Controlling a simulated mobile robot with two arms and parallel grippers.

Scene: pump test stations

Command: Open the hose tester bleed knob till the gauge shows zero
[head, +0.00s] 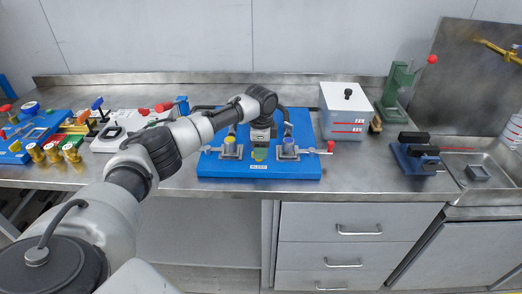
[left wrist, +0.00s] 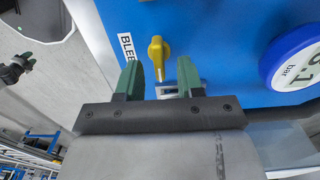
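The yellow bleed knob (left wrist: 158,53) sits on the blue panel beside a partly hidden white label beginning "BLEE". My left gripper (left wrist: 160,80) is open, its two green fingers on either side of the knob's near end in the picture; I cannot tell whether they touch it. The gauge (left wrist: 296,62), with blue rim and white face marked "bar", is cut off by the right edge, and its reading is not clear. In the head view my left gripper (head: 259,152) is over the blue hose tester (head: 226,171), hiding the knob. A dark gripper (left wrist: 17,68), apparently my right one, shows small at the far left.
Clamps with a yellow piece (head: 229,142) and a blue piece (head: 287,143) flank my gripper. A white tank (head: 345,105), a green press (head: 393,88) and a black-and-blue fixture (head: 414,155) stand to the right. A blue manifold (head: 30,135) is at far left.

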